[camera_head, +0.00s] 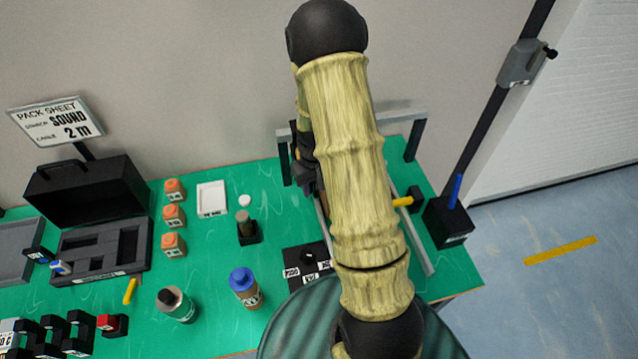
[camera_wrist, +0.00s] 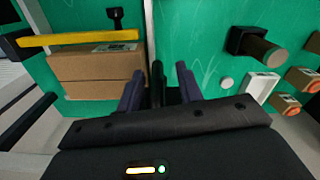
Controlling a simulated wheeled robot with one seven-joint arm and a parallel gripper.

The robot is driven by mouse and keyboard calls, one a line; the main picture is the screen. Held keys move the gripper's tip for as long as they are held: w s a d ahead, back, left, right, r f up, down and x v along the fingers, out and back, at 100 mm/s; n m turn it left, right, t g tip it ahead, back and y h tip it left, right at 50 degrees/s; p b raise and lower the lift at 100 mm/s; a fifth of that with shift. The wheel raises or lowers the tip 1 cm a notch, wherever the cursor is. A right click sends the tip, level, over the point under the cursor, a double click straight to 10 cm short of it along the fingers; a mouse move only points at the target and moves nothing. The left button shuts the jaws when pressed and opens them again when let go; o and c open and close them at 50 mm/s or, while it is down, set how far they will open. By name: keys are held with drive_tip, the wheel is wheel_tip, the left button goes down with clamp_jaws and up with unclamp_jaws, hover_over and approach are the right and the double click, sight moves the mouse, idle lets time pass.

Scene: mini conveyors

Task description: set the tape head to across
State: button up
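In the wrist view my gripper (camera_wrist: 158,80) has its two dark fingers apart, with a narrow dark upright piece between them; I cannot tell what it belongs to. A yellow bar (camera_wrist: 75,38) lies level in the picture, above brown cardboard boxes (camera_wrist: 95,75), left of the fingers. I take it for part of the tape head, but cannot be sure. In the head view the yellow bar's end (camera_head: 402,202) shows right of my arm. My arm hides most of the conveyor and the tape head there.
A grey frame (camera_head: 416,138) stands at the back of the green table (camera_head: 215,320). A black panel (camera_head: 305,262) with a knob and labels is near the front. Bottles (camera_head: 245,288), orange-topped blocks (camera_head: 174,215) and an open black case (camera_head: 92,190) stand to the left.

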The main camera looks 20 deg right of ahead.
drive_tip(key=shift+f, duration=0.25)
drive_tip(key=shift+s+d, duration=0.1)
drive_tip(key=shift+d, duration=0.1)
clamp_jaws()
drive_tip(key=shift+d, duration=0.1)
